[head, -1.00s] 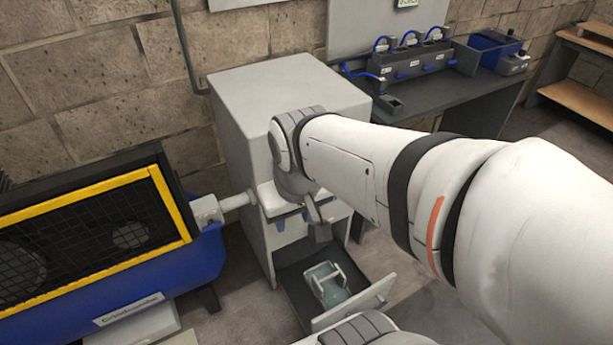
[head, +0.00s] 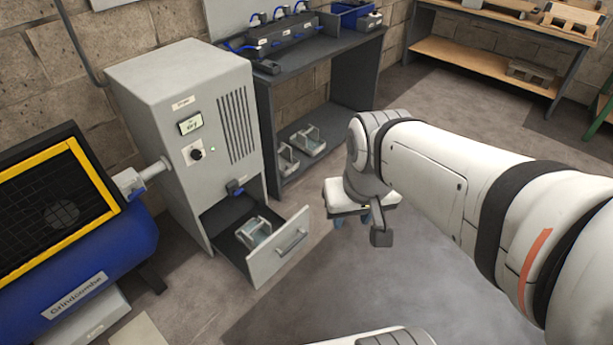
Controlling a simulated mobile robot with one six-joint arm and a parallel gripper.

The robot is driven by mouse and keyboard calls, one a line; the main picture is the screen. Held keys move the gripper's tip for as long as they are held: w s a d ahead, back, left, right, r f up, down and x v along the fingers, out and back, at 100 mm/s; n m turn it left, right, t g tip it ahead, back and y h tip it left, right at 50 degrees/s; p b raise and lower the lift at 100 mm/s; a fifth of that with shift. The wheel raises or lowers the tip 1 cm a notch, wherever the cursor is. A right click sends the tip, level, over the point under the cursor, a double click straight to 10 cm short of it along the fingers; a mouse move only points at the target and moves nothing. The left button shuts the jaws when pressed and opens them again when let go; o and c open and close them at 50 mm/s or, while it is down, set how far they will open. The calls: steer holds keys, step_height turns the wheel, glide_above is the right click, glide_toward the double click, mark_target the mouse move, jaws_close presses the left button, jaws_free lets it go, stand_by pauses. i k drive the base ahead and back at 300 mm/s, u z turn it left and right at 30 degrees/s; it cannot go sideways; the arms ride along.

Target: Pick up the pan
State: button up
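A small pan (head: 257,231) with a raised handle and a bluish-green inside sits in the open drawer (head: 278,257) at the bottom of the grey dryer cabinet (head: 188,100). Two similar pans stand on the low shelf under the dark bench, one nearer (head: 288,160) and one farther back (head: 310,138). My gripper (head: 350,218) hangs to the right of the drawer, apart from every pan, with its fingers pointing down over the floor. Its white body and my wrist hide most of the fingers, so its opening does not show clearly.
A blue machine with a yellow-framed mesh (head: 55,205) stands left of the cabinet, joined by a pipe (head: 152,172). The dark bench (head: 310,70) stands behind. A wooden shelf unit (head: 485,65) is at the back right. The floor at the front centre is clear.

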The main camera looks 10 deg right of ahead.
mark_target(254, 232)
steer(key=u, duration=0.25)
steer(key=i, duration=0.9)
